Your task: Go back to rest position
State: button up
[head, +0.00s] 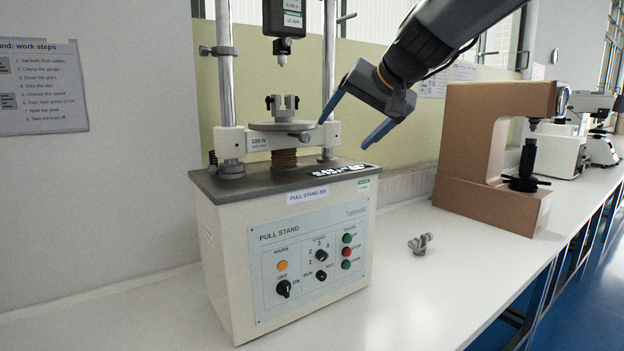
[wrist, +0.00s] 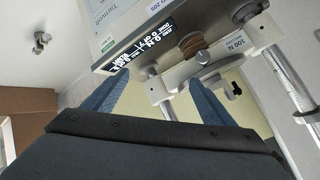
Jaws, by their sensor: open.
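My gripper (head: 347,120) is open and empty, with its two blue fingers apart. It hangs in the air to the right of the pull stand's round plate (head: 283,126), above the right end of its top. In the wrist view my gripper (wrist: 150,98) shows both fingers, with the crosshead and the display behind them. The pull stand (head: 310,262) is a cream box with knobs and buttons on its front. A small clamp (head: 274,103) stands on the plate, below the hanging gauge (head: 284,18).
A loose grey grip (head: 420,243) lies on the white bench, right of the stand; the wrist view also shows it (wrist: 41,41). A brown tester (head: 485,140) stands behind it. Two columns rise from the stand. The bench front is mostly clear.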

jog(key=s+d+f+g+h, duration=0.1)
jog(key=s+d+f+g, duration=0.15)
jog(key=s+f, duration=0.55)
jog(key=s+d+f+n+g+h, duration=0.1)
jog(key=s+d+f+g, duration=0.15)
jog(key=f, duration=0.95)
jog(key=s+d+f+g+h, duration=0.2)
jog(key=s+d+f, duration=0.1)
jog(key=s+f, duration=0.55)
jog(key=s+d+f+n+g+h, duration=0.1)
jog(key=s+d+f+g, duration=0.1)
jog(key=s+f, duration=0.7)
jog(key=shift+s+d+f, duration=0.3)
jog(key=shift+s+d, duration=0.3)
jog(key=shift+d, duration=0.1)
